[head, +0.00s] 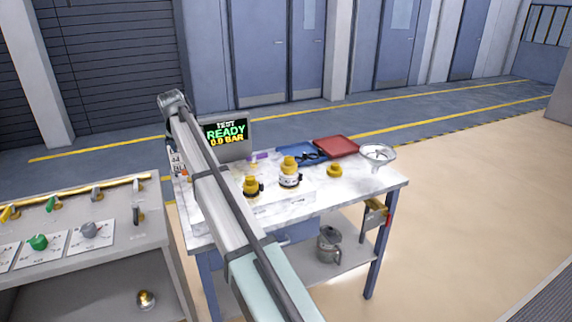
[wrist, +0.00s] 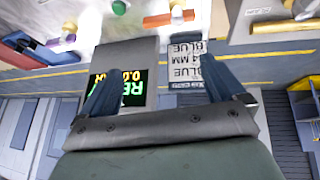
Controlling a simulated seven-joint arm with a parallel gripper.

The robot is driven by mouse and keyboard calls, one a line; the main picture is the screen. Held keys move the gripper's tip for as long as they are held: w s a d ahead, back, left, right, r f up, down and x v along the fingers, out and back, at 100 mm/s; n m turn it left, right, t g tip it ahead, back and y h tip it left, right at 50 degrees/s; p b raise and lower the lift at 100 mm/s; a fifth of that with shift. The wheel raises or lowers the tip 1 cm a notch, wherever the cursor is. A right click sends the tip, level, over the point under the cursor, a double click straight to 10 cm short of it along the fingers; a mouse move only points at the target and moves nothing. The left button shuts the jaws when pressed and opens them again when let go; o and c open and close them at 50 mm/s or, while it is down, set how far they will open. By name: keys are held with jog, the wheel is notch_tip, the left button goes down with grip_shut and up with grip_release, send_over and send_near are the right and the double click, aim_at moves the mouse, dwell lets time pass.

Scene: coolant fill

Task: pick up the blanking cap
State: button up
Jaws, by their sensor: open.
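Three yellow-topped pieces are on the marble-topped table in the head view: a yellow cap on a dark fitting (head: 250,186), a taller white-bodied one with a yellow top (head: 289,168), and a low yellow piece (head: 334,170) farther right. I cannot tell for sure which is the blanking cap. My gripper (wrist: 162,62) shows in the wrist view with its two blue-grey fingers spread and nothing between them. It faces the test screen (wrist: 125,88) and a printed label (wrist: 185,65).
The test screen (head: 227,134) reads READY, 0.0 BAR, at the table's back left. A blue tray (head: 290,155), a red tray (head: 336,147) and a funnel (head: 378,154) stand behind and right. A control bench (head: 120,240) is at left. The table's front right is clear.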

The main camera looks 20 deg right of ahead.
jog(key=s+d+r+m+g, duration=0.1)
jog(key=s+d+m, duration=0.15)
jog(key=d, duration=0.65)
jog(key=s+d+r+m+g, duration=0.1)
jog(key=s+d+m, duration=0.15)
jog(key=d, duration=0.65)
jog(key=m+g, duration=0.3)
send_near(289, 157)
jog(key=shift+y, duration=0.4)
jog(key=f, duration=0.3)
jog(key=d+f, duration=0.1)
jog(key=f, duration=0.7)
jog(key=shift+w+d, duration=0.25)
jog(key=shift+w, duration=0.05)
jog(key=shift+c, duration=0.3)
jog(key=c, duration=1)
jog(key=shift+r, duration=0.1)
